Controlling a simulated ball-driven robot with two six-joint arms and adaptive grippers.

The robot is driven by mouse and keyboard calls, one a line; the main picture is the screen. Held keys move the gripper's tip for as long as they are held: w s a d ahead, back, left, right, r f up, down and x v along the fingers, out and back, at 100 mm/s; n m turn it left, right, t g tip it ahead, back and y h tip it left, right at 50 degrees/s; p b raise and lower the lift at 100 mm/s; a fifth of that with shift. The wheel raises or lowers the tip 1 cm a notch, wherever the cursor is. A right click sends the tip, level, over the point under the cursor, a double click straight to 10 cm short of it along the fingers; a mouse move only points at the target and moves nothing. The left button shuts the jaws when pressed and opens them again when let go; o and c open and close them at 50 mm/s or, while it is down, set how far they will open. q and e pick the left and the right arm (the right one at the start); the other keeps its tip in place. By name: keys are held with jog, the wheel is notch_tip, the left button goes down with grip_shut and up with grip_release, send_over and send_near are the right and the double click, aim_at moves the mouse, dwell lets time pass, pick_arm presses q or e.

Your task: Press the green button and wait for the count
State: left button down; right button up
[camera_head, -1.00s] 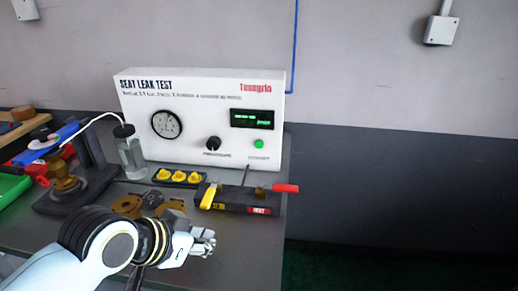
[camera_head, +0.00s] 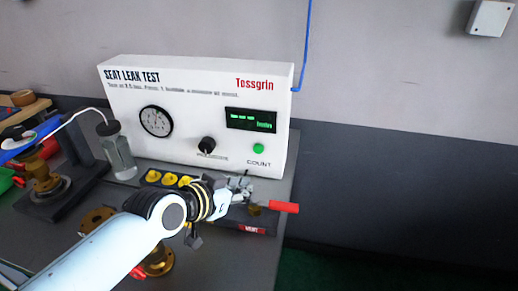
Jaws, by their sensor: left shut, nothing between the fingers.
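The green button (camera_head: 258,148) sits low on the right of the white SEAT LEAK TEST box (camera_head: 185,110), above the word COUNT. The display (camera_head: 250,119) above it is lit with green characters too small to read surely. My left gripper (camera_head: 246,186) is shut and empty. In the picture it lies below the green button, over the valve block (camera_head: 258,229) with the red handle, with a gap to the button. I cannot tell whether it touches the block. My right gripper is not in view.
A black knob (camera_head: 207,145) and a round gauge (camera_head: 156,121) are on the box. Yellow parts (camera_head: 169,180) sit in front of it. A glass bottle (camera_head: 119,155) with a tube and a brass valve stand (camera_head: 48,185) are at left. The red handle (camera_head: 284,207) sticks out right.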

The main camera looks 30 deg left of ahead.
aim_at(258, 149)
pick_arm(q)
jog(key=shift+w+a, duration=0.1)
jog(key=shift+w, duration=0.3)
jog(key=w+b, duration=0.1)
jog(key=w, duration=0.1)
jog(key=w+a+b, duration=0.1)
jog(key=w, duration=0.1)
jog(key=w+b, duration=0.1)
jog(key=w, duration=0.1)
jog(key=shift+w+a+f, duration=0.1)
jog(key=shift+w+a, duration=0.05)
jog(key=shift+a, duration=0.15)
jog(key=shift+w+a, duration=0.2)
jog(key=shift+w, duration=0.5)
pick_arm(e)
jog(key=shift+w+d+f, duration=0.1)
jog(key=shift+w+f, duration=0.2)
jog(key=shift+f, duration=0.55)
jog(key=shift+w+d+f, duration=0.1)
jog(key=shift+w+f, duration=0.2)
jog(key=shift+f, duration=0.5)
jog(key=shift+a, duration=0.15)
pick_arm(q)
jog(key=shift+w, duration=0.15)
jog(key=shift+w+a, duration=0.1)
jog(key=shift+w, duration=0.2)
